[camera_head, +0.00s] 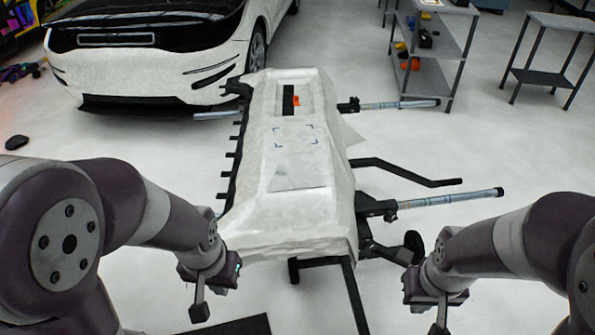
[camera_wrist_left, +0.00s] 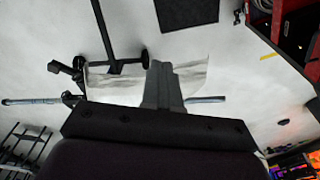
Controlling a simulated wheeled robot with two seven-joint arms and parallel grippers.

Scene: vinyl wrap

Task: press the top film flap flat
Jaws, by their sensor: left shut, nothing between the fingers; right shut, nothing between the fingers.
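A bumper (camera_head: 300,215) covered in white film lies on a black stand in the middle of the head view. A pale flap of film (camera_head: 352,134) sticks out past its right edge near the far end. A flatter grey triangular patch (camera_head: 298,176) shows on its upper face; I cannot tell whether it is loose. My left gripper (camera_head: 200,311) is shut and empty, in front of the near left corner. Its fingers (camera_wrist_left: 163,88) overlap a white film-covered part (camera_wrist_left: 190,80) in the left wrist view; contact cannot be told. My right gripper (camera_head: 439,325) is shut and empty, right of the near end.
Stand arms (camera_head: 440,200) reach out to the right of the bumper. A white car (camera_head: 165,55) stands behind left. A shelf cart (camera_head: 432,45) and a small table (camera_head: 548,60) stand at the back right. A red cabinet (camera_wrist_left: 290,30) shows in the left wrist view.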

